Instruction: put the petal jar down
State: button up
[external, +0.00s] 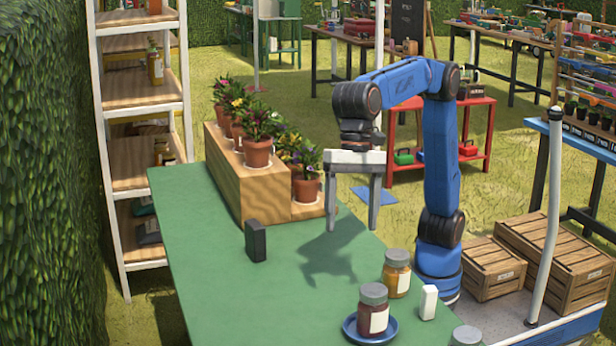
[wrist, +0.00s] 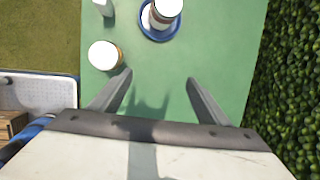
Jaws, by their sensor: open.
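My gripper (external: 352,222) points down above the green table, its two fingers apart and nothing between them. It also shows open and empty in the wrist view (wrist: 158,78). A jar with dark red contents, a grey lid and a pale label (external: 373,312) stands upright on a blue saucer (external: 348,330) near the table's front. A jar with amber contents (external: 397,275) stands upright behind it to the right. I cannot tell for certain which jar holds petals. In the wrist view the saucer jar (wrist: 163,12) is at the top and the amber jar (wrist: 105,55) at upper left.
A small white block (external: 429,302) stands beside the jars, and another grey lid (external: 466,336) shows at the bottom edge. A dark upright block (external: 255,241) stands at the left. A wooden stepped stand (external: 228,178) holds several potted flowers. The table's middle (external: 290,285) is clear.

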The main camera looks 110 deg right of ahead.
jog(key=s+d+f+n+t+h, duration=0.1)
jog(key=s+d+n, duration=0.4)
jog(key=d, duration=0.9)
jog(key=s+d+f+n+t, duration=0.1)
jog(key=s+d+n, duration=0.2)
jog(key=s+d, duration=0.85)
jog(key=s+d+f+n+t+h, duration=0.1)
jog(key=s+d+f+n+h, duration=0.1)
jog(key=s+d+f+n, duration=0.8)
jog(key=s+d+f, duration=0.6)
jog(key=s+d, duration=0.1)
jog(key=d, duration=0.2)
jog(key=shift+s+d+f, duration=0.2)
jog(key=shift+s, duration=0.15)
